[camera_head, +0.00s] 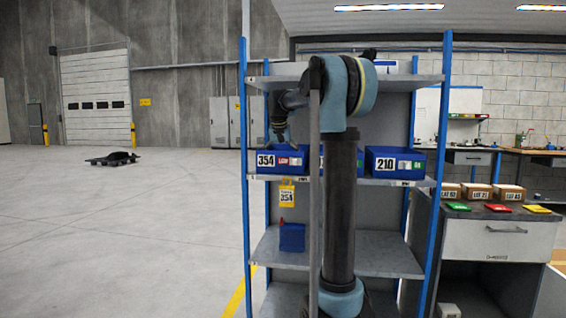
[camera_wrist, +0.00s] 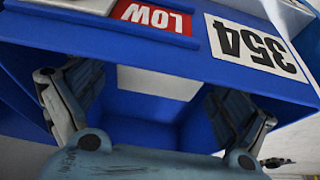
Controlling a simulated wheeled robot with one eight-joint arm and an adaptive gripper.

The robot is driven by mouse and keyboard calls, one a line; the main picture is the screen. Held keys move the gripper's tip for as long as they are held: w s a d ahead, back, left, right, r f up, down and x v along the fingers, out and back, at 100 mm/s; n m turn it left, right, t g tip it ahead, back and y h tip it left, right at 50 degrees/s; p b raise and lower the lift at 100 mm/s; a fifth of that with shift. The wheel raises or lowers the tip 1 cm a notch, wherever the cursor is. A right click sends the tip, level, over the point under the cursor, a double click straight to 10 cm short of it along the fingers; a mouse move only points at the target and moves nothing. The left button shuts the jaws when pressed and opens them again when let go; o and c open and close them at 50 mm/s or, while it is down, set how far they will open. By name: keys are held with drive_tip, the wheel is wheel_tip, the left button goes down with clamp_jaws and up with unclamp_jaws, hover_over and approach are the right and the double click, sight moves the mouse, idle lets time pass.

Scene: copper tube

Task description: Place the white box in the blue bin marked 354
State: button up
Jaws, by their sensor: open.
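The blue bin marked 354 (camera_head: 266,168) stands at the left end of the middle rack shelf, with a red label on its front. In the wrist view the bin's front (camera_wrist: 190,62) runs across the top, its 354 and LOW labels upside down. My gripper (camera_head: 282,138) is over this bin, pointing down. In the wrist view my gripper (camera_wrist: 150,100) is open, its fingers spread at the bin's opening. A pale white patch (camera_wrist: 160,82) shows between the fingers; I cannot tell whether it is the white box. The head view does not show the bin's inside.
A blue bin marked 210 (camera_head: 395,163) stands to the right, and another blue bin is partly hidden behind my arm. Blue rack posts (camera_head: 244,180) and an upper shelf (camera_head: 290,82) frame the space. A small blue bin (camera_head: 292,238) sits on the lower shelf.

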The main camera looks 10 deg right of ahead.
drive_tip(key=v, duration=1.3)
drive_tip(key=shift+w+r, duration=0.1)
drive_tip(key=s+d+f+n+g, duration=0.1)
drive_tip(key=s+d+f+n, duration=0.1)
drive_tip(key=s+f, duration=2)
drive_tip(key=s+d+f+n+g+y, duration=0.1)
drive_tip(key=s+d+f, duration=0.1)
drive_tip(key=s+f, duration=1.9)
drive_tip(key=shift+s+d+f+n, duration=0.4)
drive_tip(key=shift+f, duration=0.15)
